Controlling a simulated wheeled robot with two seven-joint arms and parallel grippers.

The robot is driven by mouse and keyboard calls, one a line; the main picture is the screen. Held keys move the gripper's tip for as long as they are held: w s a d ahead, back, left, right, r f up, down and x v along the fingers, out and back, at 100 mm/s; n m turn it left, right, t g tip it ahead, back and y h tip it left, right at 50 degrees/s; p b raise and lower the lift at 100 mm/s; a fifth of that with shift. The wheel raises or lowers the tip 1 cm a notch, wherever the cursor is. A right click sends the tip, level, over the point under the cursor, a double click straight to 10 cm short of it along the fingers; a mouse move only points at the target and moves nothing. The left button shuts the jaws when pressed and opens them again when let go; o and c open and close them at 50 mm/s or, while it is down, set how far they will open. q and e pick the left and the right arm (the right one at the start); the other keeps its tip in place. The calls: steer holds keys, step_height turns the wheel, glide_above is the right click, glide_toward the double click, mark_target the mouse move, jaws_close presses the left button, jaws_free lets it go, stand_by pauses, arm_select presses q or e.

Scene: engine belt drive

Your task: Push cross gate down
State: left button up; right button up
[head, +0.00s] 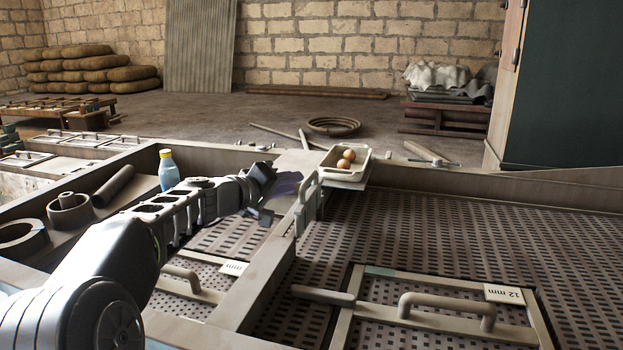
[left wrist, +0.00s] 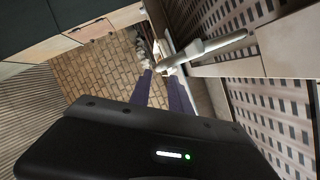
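The cross gate (head: 308,208) is a narrow grey-green upright plate with a loop handle at its top. It stands at the far end of the central divider in the head view, rising above the deck. My left gripper (head: 275,194) is just left of the gate, its fingers apart with nothing between them. My right gripper is not in view.
A tray with brown eggs (head: 346,163) sits on the ledge just behind the gate. A framed screen panel with a handle (head: 447,307) lies at front right.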

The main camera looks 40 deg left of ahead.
mark_target(309, 176)
arm_select(q)
steer(key=shift+w, duration=0.1)
steer(key=p+x, duration=0.3)
steer(key=x, duration=0.4)
steer(key=shift+w, duration=0.1)
steer(key=shift+w+f, duration=0.1)
steer(key=shift+w, duration=0.15)
steer(key=shift+c, duration=0.4)
jaws_close()
stand_by(0.8)
